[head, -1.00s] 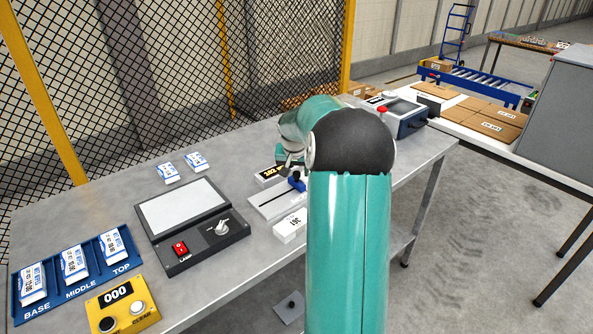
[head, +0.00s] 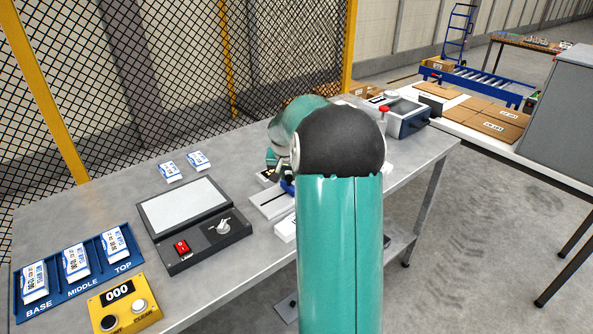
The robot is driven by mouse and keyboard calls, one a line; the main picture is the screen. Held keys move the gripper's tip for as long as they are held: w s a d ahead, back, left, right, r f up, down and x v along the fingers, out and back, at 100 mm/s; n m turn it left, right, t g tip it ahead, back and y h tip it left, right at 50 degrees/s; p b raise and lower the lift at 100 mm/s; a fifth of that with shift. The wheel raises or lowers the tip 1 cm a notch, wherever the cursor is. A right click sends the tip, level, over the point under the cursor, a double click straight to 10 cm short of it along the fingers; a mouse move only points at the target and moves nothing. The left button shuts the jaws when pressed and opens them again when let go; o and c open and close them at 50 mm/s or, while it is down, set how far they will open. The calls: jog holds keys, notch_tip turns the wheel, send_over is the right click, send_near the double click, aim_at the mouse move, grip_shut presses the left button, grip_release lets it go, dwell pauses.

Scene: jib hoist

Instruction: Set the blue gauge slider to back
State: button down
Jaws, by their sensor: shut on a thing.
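The blue gauge slider (head: 287,188) sits on its pale grooved gauge plate (head: 266,204) in the middle of the bench. Only a small blue part shows to the left of my arm; its knob is mostly covered. My gripper (head: 285,177) is at the slider, shut on it. The arm's dark elbow and teal link cover much of the gripper and the right part of the gauge.
A black-framed panel (head: 194,262) with a red switch stands left of the gauge. A white block (head: 285,231) is just in front, partly hidden. A yellow counter box (head: 124,304) and blue tray (head: 53,309) are front left. A red-button device (head: 403,118) stands behind right.

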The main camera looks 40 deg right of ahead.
jog(key=shift+w+a, duration=0.15)
jog(key=shift+a, duration=1.1)
jog(key=c, duration=1.2)
grip_release()
jog(key=shift+a+r, duration=0.1)
jog(key=shift+a, duration=0.1)
jog(key=shift+d, duration=0.2)
jog(key=v, duration=1.3)
jog(key=shift+a+r, duration=0.2)
jog(key=shift+r, duration=0.05)
